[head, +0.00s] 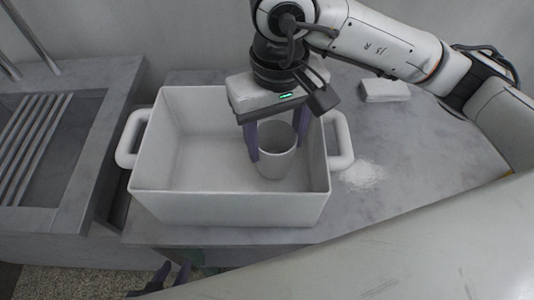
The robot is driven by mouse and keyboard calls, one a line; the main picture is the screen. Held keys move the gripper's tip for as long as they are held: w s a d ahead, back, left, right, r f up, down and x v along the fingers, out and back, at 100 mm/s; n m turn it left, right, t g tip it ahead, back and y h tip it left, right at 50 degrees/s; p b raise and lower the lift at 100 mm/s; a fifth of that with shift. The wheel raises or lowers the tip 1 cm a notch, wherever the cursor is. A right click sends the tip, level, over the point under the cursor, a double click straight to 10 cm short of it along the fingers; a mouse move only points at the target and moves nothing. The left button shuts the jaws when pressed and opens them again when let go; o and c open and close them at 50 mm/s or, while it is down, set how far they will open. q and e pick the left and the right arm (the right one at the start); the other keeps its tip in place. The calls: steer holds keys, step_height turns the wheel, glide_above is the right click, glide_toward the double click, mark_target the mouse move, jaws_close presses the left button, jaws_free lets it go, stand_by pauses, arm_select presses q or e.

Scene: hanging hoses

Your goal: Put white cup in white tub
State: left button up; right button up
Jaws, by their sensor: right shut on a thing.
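The white tub (232,209) is a rectangular box with a loop handle at each end, standing on the grey counter. The white cup (277,162) is upright inside the tub's outline, towards its right end. My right gripper (273,150) reaches down from above and is shut on the cup, with one purple finger on each side. Whether the cup's base touches the tub floor is hard to tell. My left gripper (174,272) is at the bottom edge, below the counter's front. Its two dark fingers show apart with nothing between them.
A sink with a ribbed drainboard (32,140) is at the left. A small white block (384,90) lies on the counter (435,150) at the back right. A patch of white powder (364,174) lies right of the tub. My pale body covers the lower right.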

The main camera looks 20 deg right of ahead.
steer(key=shift+f, duration=2.45)
steer(key=shift+f, duration=0.2)
steer(key=o, duration=1.1)
steer(key=shift+r, duration=0.15)
steer(key=shift+r+p, duration=0.25)
steer(key=shift+p, duration=0.1)
step_height(320, 180, up, 12)
steer(key=shift+f+b, duration=0.15)
steer(key=shift+b, duration=0.4)
